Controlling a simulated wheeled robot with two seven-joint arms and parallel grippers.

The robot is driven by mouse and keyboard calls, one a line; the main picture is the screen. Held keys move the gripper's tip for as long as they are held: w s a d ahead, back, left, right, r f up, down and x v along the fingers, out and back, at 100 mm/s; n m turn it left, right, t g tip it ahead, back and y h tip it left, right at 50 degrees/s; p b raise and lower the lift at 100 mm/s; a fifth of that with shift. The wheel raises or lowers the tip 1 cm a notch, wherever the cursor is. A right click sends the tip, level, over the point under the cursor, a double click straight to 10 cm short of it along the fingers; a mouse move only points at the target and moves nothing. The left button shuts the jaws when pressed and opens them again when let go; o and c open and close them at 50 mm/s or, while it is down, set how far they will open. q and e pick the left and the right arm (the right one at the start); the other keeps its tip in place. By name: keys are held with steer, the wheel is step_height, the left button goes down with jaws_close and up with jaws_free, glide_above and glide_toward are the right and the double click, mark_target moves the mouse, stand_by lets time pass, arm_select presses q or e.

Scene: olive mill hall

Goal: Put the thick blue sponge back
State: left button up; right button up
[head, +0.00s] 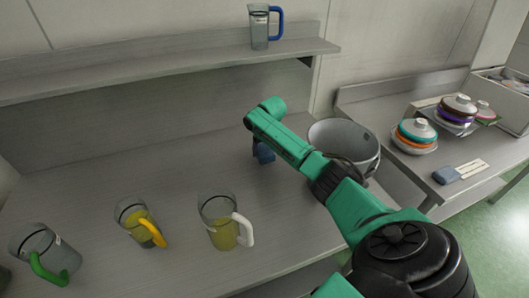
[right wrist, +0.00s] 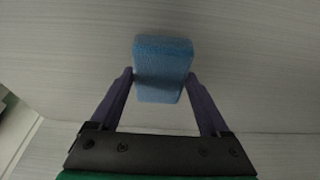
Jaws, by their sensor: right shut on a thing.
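The thick blue sponge (right wrist: 163,62) is between the two purple fingers of my right gripper (right wrist: 160,82), which is shut on it. The sponge sticks out past the fingertips. In the head view, the sponge (head: 264,153) shows as a small dark blue block under the end of my green right arm, over the grey worktop near the metal pot. The arm hides most of the right gripper there. I cannot tell whether the sponge touches the surface. My left gripper is not in view.
A grey metal pot (head: 346,142) stands just right of my right forearm. Jugs with white (head: 222,232), yellow (head: 136,222) and green (head: 47,255) handles stand front left. A blue-handled jug (head: 260,28) is on the shelf. The right table holds stacked dishes (head: 415,138) and a flat blue item (head: 447,175).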

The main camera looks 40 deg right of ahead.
steer(key=shift+f, duration=1)
steer(key=shift+f, duration=0.1)
steer(key=o, duration=1)
steer(key=shift+o, duration=0.2)
steer(key=v, duration=1.2)
steer(key=shift+r, duration=0.25)
